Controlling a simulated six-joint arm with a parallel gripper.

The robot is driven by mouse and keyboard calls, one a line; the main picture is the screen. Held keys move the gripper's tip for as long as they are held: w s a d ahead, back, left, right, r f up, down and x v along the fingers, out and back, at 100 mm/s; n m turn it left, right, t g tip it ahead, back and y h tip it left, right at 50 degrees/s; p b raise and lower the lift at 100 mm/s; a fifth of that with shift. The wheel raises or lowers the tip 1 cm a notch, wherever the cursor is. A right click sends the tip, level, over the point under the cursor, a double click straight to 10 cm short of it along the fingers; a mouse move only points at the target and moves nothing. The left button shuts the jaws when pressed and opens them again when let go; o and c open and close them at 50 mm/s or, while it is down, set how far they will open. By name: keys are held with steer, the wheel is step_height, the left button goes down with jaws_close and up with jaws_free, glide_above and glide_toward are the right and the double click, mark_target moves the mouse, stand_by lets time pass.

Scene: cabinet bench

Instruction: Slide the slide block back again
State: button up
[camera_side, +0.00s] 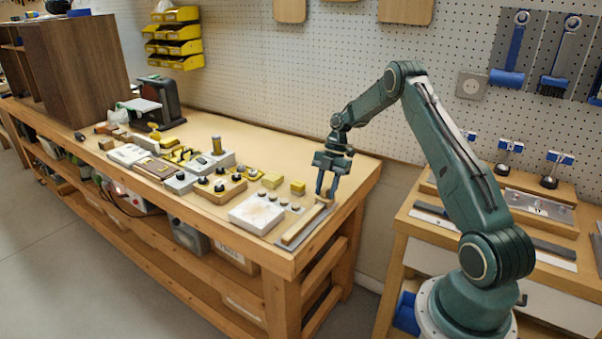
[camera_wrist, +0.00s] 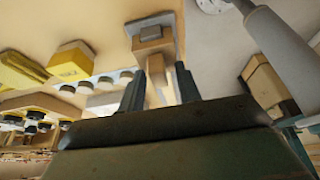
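The slide block is a small wooden block with a grey top (camera_wrist: 152,38), seen in the wrist view just beyond my fingertips. It seems to stand at the far end of a low rail with a pale wooden strip (camera_side: 302,225) on a grey plate, at the bench's right end in the side view. My gripper (camera_side: 325,192) points down over that far end. In the wrist view my gripper (camera_wrist: 161,82) has its two dark fingers apart, with pale wood visible between them. Whether they touch the block is hard to tell.
A white board with round knobs (camera_side: 257,214) lies left of the rail. Yellow blocks (camera_side: 298,187) and several other fixtures crowd the bench further left. The bench edge is close on the right. A second bench (camera_side: 530,205) stands beyond a gap.

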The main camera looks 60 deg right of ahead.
steer(key=shift+a+f, duration=0.1)
steer(key=shift+f, duration=0.45)
steer(key=shift+r, duration=1.9)
step_height(320, 180, up, 7)
steer(key=shift+r, duration=0.15)
steer(key=shift+r, duration=0.1)
